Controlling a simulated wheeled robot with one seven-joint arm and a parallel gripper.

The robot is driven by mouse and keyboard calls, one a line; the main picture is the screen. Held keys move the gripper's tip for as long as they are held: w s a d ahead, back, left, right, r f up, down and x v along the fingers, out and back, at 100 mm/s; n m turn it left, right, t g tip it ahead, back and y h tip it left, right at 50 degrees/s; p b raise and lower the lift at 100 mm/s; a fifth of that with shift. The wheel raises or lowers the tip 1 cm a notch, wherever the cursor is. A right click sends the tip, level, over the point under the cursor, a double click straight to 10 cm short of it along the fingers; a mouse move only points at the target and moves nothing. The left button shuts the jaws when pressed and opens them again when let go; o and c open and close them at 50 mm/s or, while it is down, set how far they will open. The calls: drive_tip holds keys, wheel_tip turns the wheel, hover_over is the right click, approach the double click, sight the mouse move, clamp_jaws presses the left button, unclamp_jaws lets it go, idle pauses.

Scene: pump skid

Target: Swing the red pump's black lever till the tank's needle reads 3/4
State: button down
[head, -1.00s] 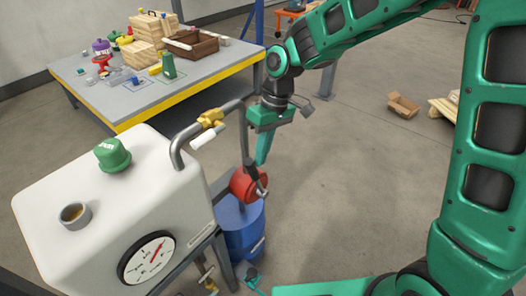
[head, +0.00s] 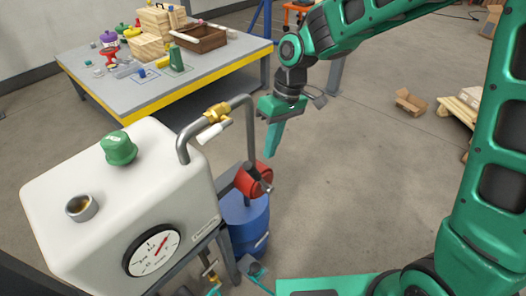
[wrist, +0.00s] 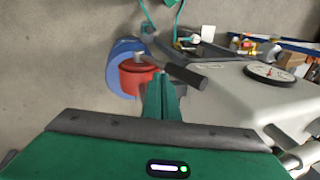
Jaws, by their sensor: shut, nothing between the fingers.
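The red pump (head: 247,181) sits above a blue drum (head: 245,222), beside the white tank (head: 125,185). Its black lever (head: 265,186) shows short and foreshortened in the head view. In the wrist view the lever (wrist: 182,70) reaches right from the red pump (wrist: 133,82), just beyond my fingertips. My gripper (head: 271,153) is shut and empty, pointing down above and slightly right of the pump; contact with the lever cannot be told. The tank's gauge (head: 151,251) has a red needle pointing to the upper right; its marks are too small to read surely.
A grey pipe (head: 249,135) with a yellow valve (head: 217,112) rises between the tank and my gripper. A green cap (head: 118,148) and an open filler neck (head: 82,208) top the tank. A cluttered workbench (head: 115,92) stands behind. Floor to the right is largely clear.

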drive_tip(key=s+v, duration=0.1)
drive_tip(key=v, duration=0.9)
drive_tip(key=shift+w+a+r, duration=0.15)
drive_tip(key=shift+a+r, duration=0.05)
drive_tip(key=shift+r, duration=0.05)
idle(0.4)
drive_tip(key=s+d+m+t+h, duration=0.1)
drive_tip(key=s+d+m, duration=0.25)
drive_tip(key=d, duration=0.75)
drive_tip(key=s+d+m+t+h, duration=0.1)
drive_tip(key=s+d+m, duration=0.25)
drive_tip(key=d, duration=0.85)
drive_tip(key=s+d+f+m, duration=0.1)
drive_tip(key=s+d+m, duration=0.2)
drive_tip(key=s+d, duration=0.3)
drive_tip(key=s+d+f+m, duration=0.2)
drive_tip(key=s+d+m, duration=0.2)
drive_tip(key=s, duration=0.6)
drive_tip(key=shift+d+f+m, duration=0.25)
drive_tip(key=shift+d+m, duration=0.05)
drive_tip(key=shift+d, duration=0.9)
drive_tip(key=shift+s, duration=0.15)
